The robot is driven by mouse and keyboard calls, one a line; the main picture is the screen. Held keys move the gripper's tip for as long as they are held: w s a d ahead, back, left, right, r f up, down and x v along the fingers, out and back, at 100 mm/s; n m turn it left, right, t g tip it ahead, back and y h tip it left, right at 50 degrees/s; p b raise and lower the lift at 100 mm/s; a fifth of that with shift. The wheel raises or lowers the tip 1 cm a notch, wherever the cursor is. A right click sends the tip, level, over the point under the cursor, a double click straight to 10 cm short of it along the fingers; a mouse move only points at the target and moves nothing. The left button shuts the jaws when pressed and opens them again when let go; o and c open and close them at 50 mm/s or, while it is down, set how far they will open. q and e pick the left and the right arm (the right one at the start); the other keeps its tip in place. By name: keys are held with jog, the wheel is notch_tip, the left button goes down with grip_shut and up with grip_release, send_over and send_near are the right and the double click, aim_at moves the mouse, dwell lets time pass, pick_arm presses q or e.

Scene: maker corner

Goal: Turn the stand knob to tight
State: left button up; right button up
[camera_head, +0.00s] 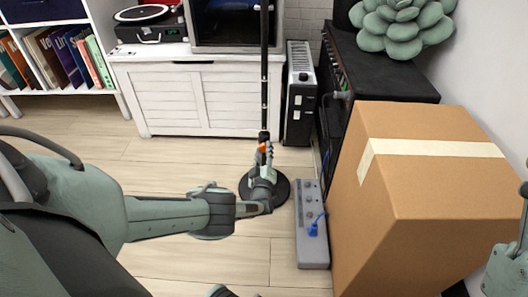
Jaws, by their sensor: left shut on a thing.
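A black stand (264,88) rises upright from a round black base (281,190) on the floor in the middle of the view. A small orange part (262,148), which looks like the stand knob, sits on the pole low down. My left gripper (265,153) reaches in from the left and is shut at the pole, on the knob. Its fingers cover part of the knob and pole, and I cannot read the knob's setting. A piece of my right arm shows at the right edge, but its gripper is out of view.
A grey power strip or pedal (312,250) with a blue plug lies right of the base. A large taped cardboard box (375,220) stands at the right. A white cabinet (190,98), grey heater (299,90) and bookshelf (107,30) stand behind.

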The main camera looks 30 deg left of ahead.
dwell(0.3)
pick_arm(q)
jog(key=o, duration=1.2)
jog(key=shift+c, duration=0.2)
jog(key=shift+s+d+f, duration=0.1)
jog(key=shift+s+d+f, duration=0.15)
jog(key=shift+s+d, duration=0.15)
jog(key=shift+s, duration=0.25)
jog(key=shift+s+d+r, duration=0.25)
jog(key=shift+s+d, duration=0.05)
jog(key=shift+s, duration=0.3)
jog(key=v, duration=0.9)
jog(key=shift+s, duration=0.1)
